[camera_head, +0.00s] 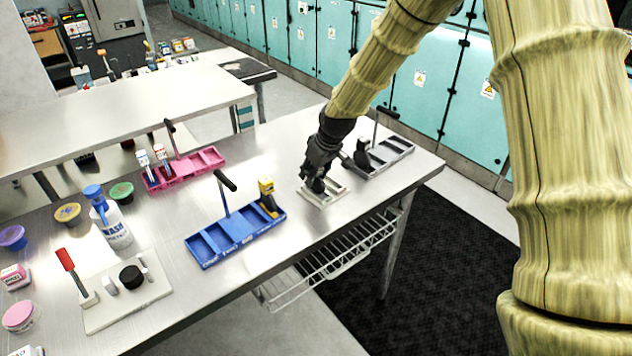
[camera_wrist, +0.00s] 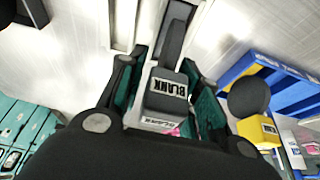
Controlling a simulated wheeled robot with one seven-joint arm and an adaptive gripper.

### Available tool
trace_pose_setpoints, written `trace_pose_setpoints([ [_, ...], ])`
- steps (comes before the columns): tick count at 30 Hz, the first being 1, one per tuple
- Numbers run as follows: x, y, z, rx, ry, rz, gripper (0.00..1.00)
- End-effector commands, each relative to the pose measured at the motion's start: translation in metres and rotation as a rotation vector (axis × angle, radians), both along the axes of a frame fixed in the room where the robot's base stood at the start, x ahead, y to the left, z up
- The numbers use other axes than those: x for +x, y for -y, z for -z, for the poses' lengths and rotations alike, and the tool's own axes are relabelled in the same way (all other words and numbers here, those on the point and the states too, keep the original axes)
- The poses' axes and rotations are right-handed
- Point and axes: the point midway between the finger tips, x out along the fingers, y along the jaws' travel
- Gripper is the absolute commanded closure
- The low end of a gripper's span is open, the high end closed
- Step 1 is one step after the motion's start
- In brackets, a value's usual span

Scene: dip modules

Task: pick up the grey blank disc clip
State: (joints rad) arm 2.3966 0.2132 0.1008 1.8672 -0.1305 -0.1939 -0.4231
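The grey blank disc clip (camera_wrist: 168,85) shows in the wrist view, with a "BLANK" label facing the camera and a narrow dark grey arm reaching away. My gripper (camera_wrist: 168,70) has its two teal-padded fingers on either side of it. The right pad looks very close to the clip; a thin gap seems to show at the left, so I cannot tell if they grip it. In the head view my gripper (camera_head: 318,183) is low over a small light grey tray (camera_head: 341,191) and hides most of the clip.
A dark grey tray (camera_head: 392,158) with a black clip (camera_head: 362,154) and upright post stands just right of my gripper. A blue tray (camera_head: 205,250) with a yellow clip (camera_head: 267,190) is at its left. A pink tray (camera_head: 212,157) lies further back. The table's front edge is close.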

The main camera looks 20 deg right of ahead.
Motion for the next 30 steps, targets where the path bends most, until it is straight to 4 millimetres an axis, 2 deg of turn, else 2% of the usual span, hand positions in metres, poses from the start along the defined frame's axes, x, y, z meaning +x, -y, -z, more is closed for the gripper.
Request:
trace_pose_setpoints([
  [12, 0.0031, -0.0017, 0.0072, 0.000, 0.001, 0.000, 0.66],
  [18, 0.0029, -0.0016, 0.0071, 0.000, 0.001, 0.000, 0.99],
  [30, 0.0035, -0.0017, 0.0024, 0.000, 0.003, -0.001, 1.00],
])
